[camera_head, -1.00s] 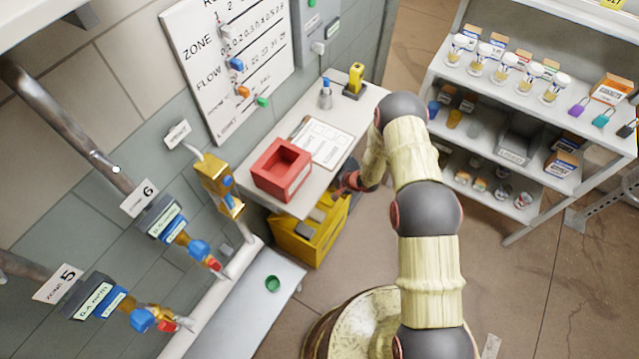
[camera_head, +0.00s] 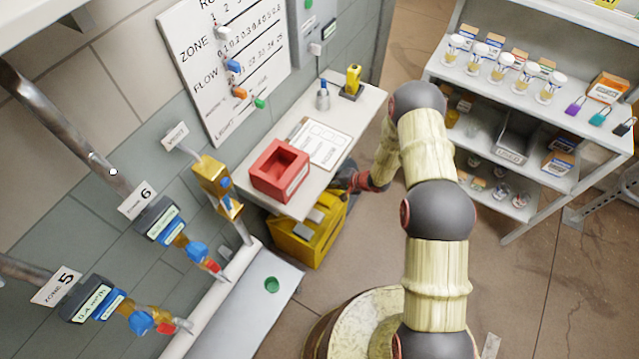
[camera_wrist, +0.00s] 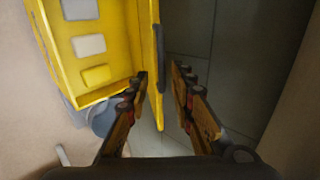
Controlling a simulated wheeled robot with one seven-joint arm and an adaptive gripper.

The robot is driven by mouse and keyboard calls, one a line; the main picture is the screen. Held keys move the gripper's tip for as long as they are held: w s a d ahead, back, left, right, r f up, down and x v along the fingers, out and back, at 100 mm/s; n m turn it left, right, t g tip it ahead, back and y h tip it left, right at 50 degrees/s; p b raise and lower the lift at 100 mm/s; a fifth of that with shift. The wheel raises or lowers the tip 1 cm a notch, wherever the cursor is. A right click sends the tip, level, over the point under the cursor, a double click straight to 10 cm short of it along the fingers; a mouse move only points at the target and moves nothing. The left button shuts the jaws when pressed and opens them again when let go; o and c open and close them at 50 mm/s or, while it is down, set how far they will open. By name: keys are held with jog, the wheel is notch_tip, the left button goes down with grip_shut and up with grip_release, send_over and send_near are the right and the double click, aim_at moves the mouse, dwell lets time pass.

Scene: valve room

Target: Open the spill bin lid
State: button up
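The yellow spill bin (camera_head: 306,250) stands on the floor under the bench. Its interior shows from above, with grey and yellow pieces inside. In the wrist view the bin (camera_wrist: 112,55) is at the upper left, and its yellow lid (camera_wrist: 157,65) stands up nearly edge-on along the right side, with a dark strip on it. My gripper (camera_wrist: 162,82) has its fingers apart, one on each side of the lid's edge; I cannot tell whether either touches it. In the head view my gripper (camera_head: 348,181) is beside the bin's right end, partly hidden by the bench.
A red open box (camera_head: 279,171) and a clipboard (camera_head: 320,143) lie on the bench (camera_head: 352,118) above the bin. Valves and pipes (camera_head: 215,185) line the left wall. A shelf rack (camera_head: 500,85) stands at the right. The floor (camera_head: 510,270) between is clear.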

jog(key=v, duration=0.6)
jog(key=shift+d+r, duration=0.2)
jog(key=shift+r, duration=0.05)
jog(key=shift+s, duration=0.15)
